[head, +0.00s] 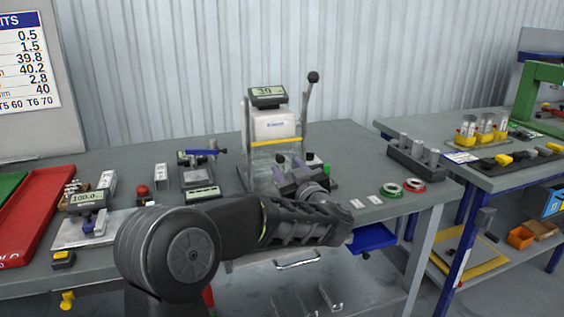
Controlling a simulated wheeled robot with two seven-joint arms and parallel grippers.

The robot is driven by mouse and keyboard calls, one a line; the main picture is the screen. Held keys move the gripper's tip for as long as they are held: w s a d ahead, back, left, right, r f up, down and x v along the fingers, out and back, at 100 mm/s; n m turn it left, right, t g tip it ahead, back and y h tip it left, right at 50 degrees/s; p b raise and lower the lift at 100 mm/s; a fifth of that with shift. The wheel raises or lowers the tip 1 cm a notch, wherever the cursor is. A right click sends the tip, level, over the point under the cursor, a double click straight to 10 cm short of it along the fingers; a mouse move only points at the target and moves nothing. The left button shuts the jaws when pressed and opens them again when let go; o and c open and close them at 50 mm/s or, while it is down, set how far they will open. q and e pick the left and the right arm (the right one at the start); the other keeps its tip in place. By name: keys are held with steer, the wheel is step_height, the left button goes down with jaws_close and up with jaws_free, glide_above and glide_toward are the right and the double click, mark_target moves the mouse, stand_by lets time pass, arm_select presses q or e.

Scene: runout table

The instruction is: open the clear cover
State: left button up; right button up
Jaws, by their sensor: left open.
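The clear cover (262,164) is at the front of the test machine (273,125) in the middle of the table, with a yellow strip (277,142) across it. It is see-through, and my gripper and arm hide part of its lower right, so its exact position is hard to tell. My left gripper (292,168) is open in front of the machine, its fingers pointing toward the cover below the yellow strip. Nothing shows between the fingers, and I cannot tell whether they touch the cover. My right gripper is not in view.
A tall lever with a black knob (313,77) rises at the machine's right. A red tray (38,217) and a scale (87,198) stand at the left. Green and red rings (391,189) lie at the right, near a block of cylinders (416,155).

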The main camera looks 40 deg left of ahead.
mark_target(282, 161)
arm_select(q)
steer(key=shift+x, duration=2.4)
steer(key=shift+c, duration=0.3)
jaws_close()
